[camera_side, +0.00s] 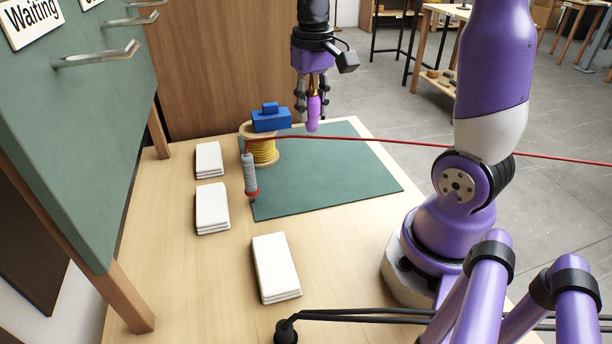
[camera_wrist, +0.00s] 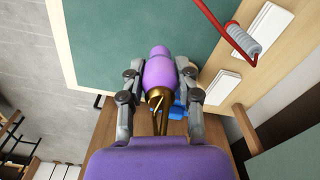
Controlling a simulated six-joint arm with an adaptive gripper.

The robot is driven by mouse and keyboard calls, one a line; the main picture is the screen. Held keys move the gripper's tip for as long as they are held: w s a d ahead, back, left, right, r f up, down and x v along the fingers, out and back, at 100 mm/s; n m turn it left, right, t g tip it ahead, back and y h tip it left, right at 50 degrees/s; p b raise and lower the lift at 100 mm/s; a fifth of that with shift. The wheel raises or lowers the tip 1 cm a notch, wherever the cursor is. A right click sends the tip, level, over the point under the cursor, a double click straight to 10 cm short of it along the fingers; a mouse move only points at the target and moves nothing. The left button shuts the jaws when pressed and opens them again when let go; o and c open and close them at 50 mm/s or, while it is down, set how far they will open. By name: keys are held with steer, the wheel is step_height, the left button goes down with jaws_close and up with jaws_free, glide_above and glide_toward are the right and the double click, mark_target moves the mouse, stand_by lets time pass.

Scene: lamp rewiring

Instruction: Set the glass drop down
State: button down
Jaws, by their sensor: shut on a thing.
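The glass drop (camera_side: 313,108) is purple with a brass-coloured top. My gripper (camera_side: 313,92) is shut on it and holds it hanging upright above the green mat (camera_side: 330,180). In the wrist view the drop (camera_wrist: 160,70) sits between both fingers of my gripper (camera_wrist: 160,88), its purple end pointing away over the mat. The brass part is partly hidden between the fingers in the side view.
A grey handle (camera_side: 250,172) on a red cable hangs by the mat's left edge. Folded white cloths (camera_side: 277,266) lie left and front. The mat's middle is clear.

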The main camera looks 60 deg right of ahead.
steer(key=s+a, duration=0.3)
steer(key=s, duration=0.2)
steer(key=shift+n, duration=0.5)
steer(key=shift+s+d+f, duration=0.6)
steer(key=shift+d+f, duration=1.2)
steer(key=shift+f, duration=0.2)
steer(key=shift+s+d+f, duration=0.55)
steer(key=shift+d+f, duration=1.2)
steer(key=shift+f, duration=0.3)
steer(key=shift+s+d+f, duration=0.6)
steer(key=shift+d+f, duration=1.2)
steer(key=shift+f, duration=0.2)
steer(key=shift+f, duration=0.1)
steer(key=c, duration=0.6)
jaws_free()
steer(key=shift+o, duration=0.2)
